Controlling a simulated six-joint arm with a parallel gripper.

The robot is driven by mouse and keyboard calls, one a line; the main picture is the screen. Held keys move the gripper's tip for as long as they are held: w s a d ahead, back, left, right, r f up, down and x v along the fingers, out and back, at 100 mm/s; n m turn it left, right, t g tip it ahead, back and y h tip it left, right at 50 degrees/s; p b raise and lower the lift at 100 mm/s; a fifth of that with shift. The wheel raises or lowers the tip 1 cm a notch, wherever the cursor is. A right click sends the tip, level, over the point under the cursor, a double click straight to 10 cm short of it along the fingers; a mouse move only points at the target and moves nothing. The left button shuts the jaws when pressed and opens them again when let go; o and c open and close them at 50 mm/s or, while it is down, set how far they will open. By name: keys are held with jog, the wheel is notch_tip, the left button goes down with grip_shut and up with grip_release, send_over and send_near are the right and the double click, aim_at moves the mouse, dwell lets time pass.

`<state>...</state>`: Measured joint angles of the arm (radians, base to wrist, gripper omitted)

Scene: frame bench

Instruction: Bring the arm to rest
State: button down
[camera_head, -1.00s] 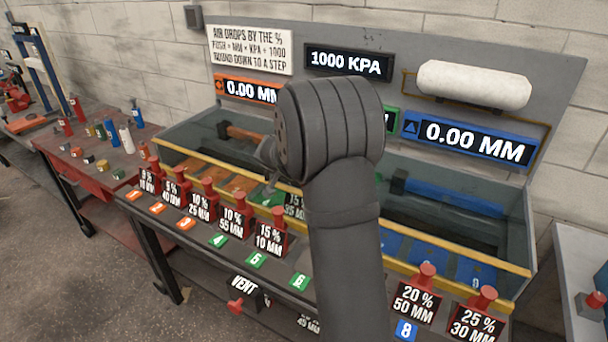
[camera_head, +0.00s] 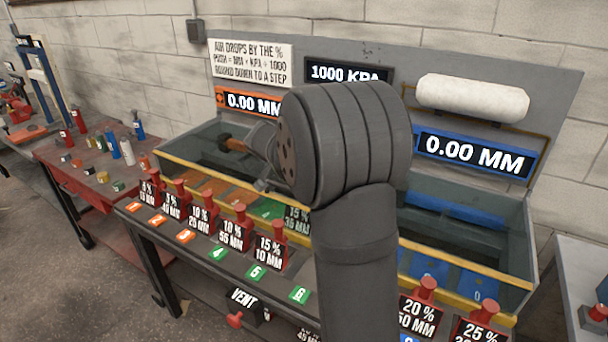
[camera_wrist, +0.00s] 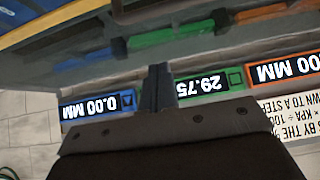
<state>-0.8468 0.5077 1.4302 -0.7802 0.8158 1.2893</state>
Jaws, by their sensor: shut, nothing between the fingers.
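My arm's thick dark wrist (camera_head: 345,145) stands over the middle of the bench and hides much of my gripper in the head view. In the wrist view my gripper (camera_wrist: 158,85) shows as narrow dark fingers pressed together, with nothing between them. Behind them, upside down, are a blue display (camera_wrist: 95,106) reading 0.00 MM and a green display (camera_wrist: 208,85) reading 29.75. In the head view the orange display (camera_head: 250,103) and the blue one (camera_head: 475,153) both read 0.00 MM. The pressure display (camera_head: 347,74) reads 1000 KPA, partly covered by my arm.
A glass-walled trough with a yellow front rail (camera_head: 195,167) lies below the displays. Red plungers with labels, such as 15 % 10 MM (camera_head: 270,252), line the front. A red side table (camera_head: 75,167) with small parts stands left. A white tank (camera_head: 472,98) hangs upper right.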

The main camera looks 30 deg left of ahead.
jog(key=shift+s+r, duration=0.2)
jog(key=x, duration=1)
jog(key=shift+s+f, duration=0.15)
jog(key=shift+s, duration=0.45)
jog(key=shift+s+f, duration=0.2)
jog(key=shift+s, duration=0.4)
jog(key=shift+s+f, duration=0.1)
jog(key=shift+s, duration=0.3)
